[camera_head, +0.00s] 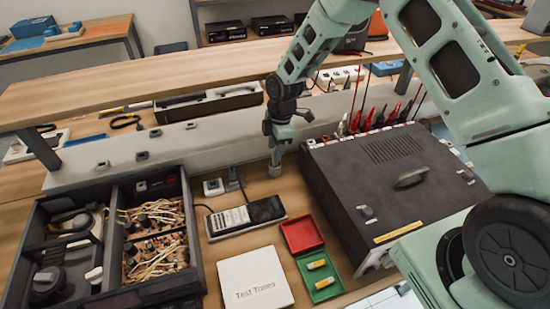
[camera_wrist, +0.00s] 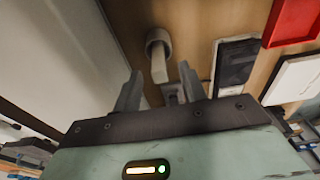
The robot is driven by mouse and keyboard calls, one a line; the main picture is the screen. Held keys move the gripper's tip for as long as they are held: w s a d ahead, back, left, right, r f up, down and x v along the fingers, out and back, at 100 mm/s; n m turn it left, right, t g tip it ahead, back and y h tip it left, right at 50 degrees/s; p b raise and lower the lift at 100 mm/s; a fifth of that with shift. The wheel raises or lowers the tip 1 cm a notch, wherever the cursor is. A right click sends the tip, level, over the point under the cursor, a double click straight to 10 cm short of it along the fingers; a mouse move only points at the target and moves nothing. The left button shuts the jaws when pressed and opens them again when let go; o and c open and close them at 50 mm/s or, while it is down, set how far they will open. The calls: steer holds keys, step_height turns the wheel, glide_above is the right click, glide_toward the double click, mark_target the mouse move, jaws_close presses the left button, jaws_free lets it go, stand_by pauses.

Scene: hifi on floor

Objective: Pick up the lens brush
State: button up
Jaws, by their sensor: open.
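A small pale grey-beige cylindrical piece (camera_head: 275,169), which I take to be the lens brush, stands on the wooden bench close to the light back panel. In the wrist view this piece (camera_wrist: 158,42) shows a round wider end and a narrower shaft, just beyond the fingertips. I cannot make out bristles. My gripper (camera_head: 277,148) is directly above it in the head view, pointing down. In the wrist view my gripper (camera_wrist: 160,84) is open, its two fingers apart with nothing clearly held between them. Whether the fingers touch the piece cannot be told.
A large dark box (camera_head: 392,180) stands close to the right. A handheld meter (camera_head: 244,215), a plug (camera_head: 213,187), a white "Test Tones" box (camera_head: 255,280) and an open red-and-green case (camera_head: 302,236) lie in front. An open tray of electronics (camera_head: 112,291) is left. A raised shelf (camera_head: 120,92) runs behind.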

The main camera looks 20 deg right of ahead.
steer(key=shift+a+f+p, duration=0.15)
steer(key=shift+f+p, duration=0.7)
steer(key=shift+f, duration=1.25)
jaws_close()
steer(key=shift+r, duration=0.1)
